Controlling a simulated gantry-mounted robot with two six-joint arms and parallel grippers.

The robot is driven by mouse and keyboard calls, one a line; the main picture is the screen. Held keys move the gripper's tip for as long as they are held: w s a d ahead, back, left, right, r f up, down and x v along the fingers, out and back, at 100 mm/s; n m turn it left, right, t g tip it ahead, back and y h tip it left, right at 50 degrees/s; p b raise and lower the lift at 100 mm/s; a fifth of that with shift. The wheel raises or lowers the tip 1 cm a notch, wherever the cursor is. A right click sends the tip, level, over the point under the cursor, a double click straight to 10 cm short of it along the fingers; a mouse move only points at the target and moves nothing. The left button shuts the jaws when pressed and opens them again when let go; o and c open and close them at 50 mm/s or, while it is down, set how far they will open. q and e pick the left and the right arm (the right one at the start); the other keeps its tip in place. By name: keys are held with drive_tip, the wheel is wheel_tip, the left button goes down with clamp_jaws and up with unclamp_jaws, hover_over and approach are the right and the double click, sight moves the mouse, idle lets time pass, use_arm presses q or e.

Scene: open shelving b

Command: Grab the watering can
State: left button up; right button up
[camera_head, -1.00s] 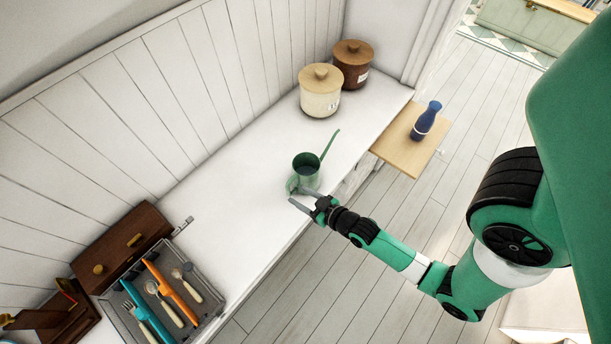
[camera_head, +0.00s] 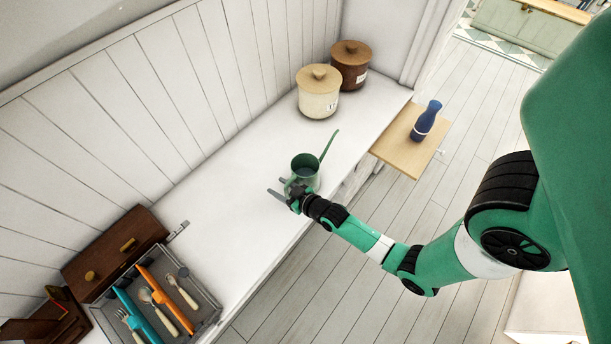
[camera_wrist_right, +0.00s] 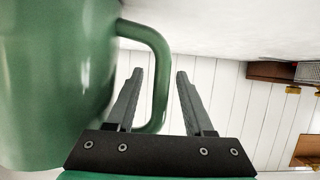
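The green watering can (camera_head: 313,177) stands upright on the white counter, its long thin spout pointing away toward the upper right. Its body (camera_wrist_right: 55,80) fills the left of the right wrist view, with the loop handle (camera_wrist_right: 161,60) curving out from it. My right gripper (camera_head: 275,185) is at the near left side of the can. In the right wrist view its two fingers (camera_wrist_right: 159,74) are apart; one lies in the gap between handle and body, the other on the handle's outer side. Whether either finger touches the handle cannot be told. My left gripper is out of view.
A cream canister (camera_head: 318,99) and a brown canister (camera_head: 350,75) stand at the counter's far end. A blue bottle (camera_head: 426,120) stands on a wooden board (camera_head: 397,153) at the right. A grey cutlery tray (camera_head: 208,306) sits at the lower left. Counter left of the can is clear.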

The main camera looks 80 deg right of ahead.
clamp_jaws()
drive_tip(key=shift+r, duration=0.1)
idle(1.1)
